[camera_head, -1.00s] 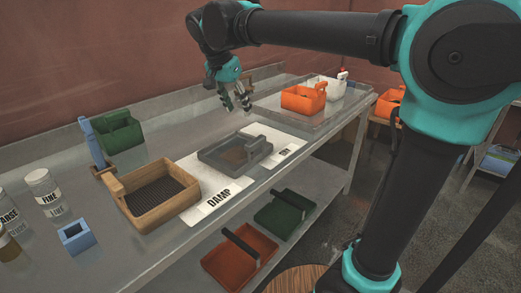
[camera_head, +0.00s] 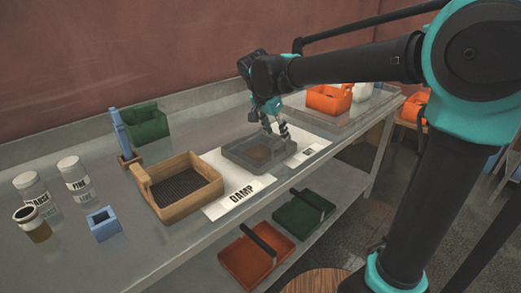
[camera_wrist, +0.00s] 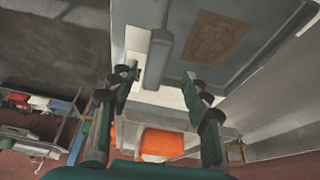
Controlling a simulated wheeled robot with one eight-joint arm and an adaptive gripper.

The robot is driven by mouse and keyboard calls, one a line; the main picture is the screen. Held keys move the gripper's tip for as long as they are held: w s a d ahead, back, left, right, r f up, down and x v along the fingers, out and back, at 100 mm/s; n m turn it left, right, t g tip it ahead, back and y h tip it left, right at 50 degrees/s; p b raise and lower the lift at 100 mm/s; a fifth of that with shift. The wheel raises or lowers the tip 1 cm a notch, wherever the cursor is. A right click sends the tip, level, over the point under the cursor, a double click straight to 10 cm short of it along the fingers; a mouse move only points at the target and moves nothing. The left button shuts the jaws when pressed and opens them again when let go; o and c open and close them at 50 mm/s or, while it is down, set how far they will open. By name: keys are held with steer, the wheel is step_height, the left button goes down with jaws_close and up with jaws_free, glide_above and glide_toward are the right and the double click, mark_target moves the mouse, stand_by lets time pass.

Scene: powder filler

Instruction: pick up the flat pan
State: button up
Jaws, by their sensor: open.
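The grey flat pan (camera_head: 238,157) lies on a white mat on the metal table, with a brown patch inside it. My gripper (camera_head: 276,132) is at the pan's right end, where the handle is, and partly hides that end in the head view. In the wrist view the pan (camera_wrist: 185,70) fills the upper right and its raised grey handle (camera_wrist: 158,55) shows ahead of the fingers. My gripper (camera_wrist: 162,84) has its two fingers spread apart with nothing held. I cannot tell whether a finger touches the handle.
A wooden sieve (camera_head: 152,204) stands left of the pan, beside the mat's "DAMP" label (camera_head: 238,195). An orange bin (camera_head: 328,101) stands behind on the right. Jars (camera_head: 74,178) and a small blue box (camera_head: 104,223) stand at the left. Red (camera_head: 243,263) and green (camera_head: 297,216) trays lie on the lower shelf.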

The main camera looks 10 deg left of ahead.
mark_target(279, 138)
steer(key=shift+d+x, duration=0.1)
steer(key=shift+x, duration=1.2)
steer(key=shift+d+x, duration=0.15)
steer(key=shift+x, duration=1.1)
steer(key=shift+s, duration=0.15)
jaws_close()
